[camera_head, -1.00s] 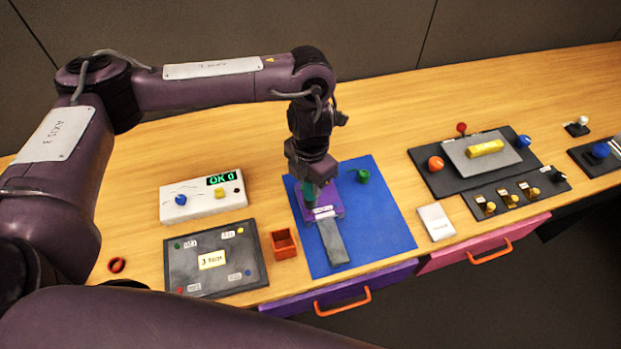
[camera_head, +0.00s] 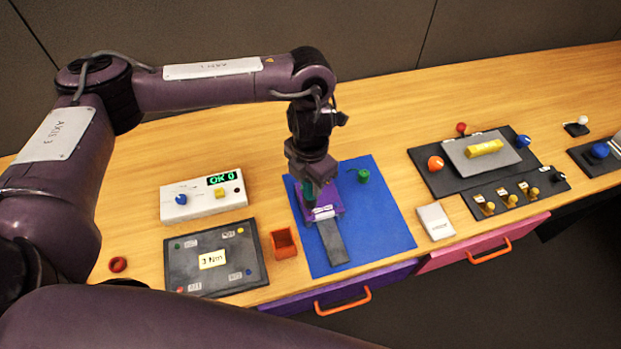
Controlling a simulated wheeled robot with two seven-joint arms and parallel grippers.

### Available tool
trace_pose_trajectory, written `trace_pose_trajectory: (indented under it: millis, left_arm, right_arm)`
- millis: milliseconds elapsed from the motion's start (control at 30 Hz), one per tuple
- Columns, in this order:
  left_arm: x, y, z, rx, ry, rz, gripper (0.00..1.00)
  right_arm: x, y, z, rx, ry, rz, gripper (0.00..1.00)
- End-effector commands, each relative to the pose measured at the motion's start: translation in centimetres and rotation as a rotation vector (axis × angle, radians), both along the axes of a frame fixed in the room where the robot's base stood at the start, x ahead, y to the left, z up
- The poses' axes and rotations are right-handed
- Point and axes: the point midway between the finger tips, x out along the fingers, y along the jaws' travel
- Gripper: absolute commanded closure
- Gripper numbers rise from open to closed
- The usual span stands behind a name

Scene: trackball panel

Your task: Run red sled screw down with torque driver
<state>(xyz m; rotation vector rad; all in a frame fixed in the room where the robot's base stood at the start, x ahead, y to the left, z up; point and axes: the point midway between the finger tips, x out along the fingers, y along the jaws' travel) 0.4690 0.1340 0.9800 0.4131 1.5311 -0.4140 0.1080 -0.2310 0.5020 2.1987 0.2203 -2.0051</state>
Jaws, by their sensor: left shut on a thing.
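My left gripper (camera_head: 313,192) points down over the purple fixture (camera_head: 335,201) on the blue mat (camera_head: 385,225). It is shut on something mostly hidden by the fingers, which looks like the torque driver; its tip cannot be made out. A grey strip (camera_head: 332,243) runs from the fixture toward the front edge. The red sled screw cannot be made out under the gripper. My right gripper is not in view.
A white box (camera_head: 203,197) with a lit "OK 0" display stands left. A white block (camera_head: 435,222) and dark knob panels (camera_head: 440,178) lie right.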

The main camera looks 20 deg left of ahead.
Motion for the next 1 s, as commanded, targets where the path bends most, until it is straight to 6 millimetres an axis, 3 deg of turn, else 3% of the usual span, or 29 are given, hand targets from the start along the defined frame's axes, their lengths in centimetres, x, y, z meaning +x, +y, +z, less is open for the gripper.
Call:
trace_pose_trajectory:
  millis: [1000]
  left_arm:
    - [0.02, -0.03, -0.48, -0.001, -0.001, 0.0, 0.92]
  right_arm:
    - [-0.05, -0.01, -0.39, 0.0, 0.001, -0.001, 0.52]
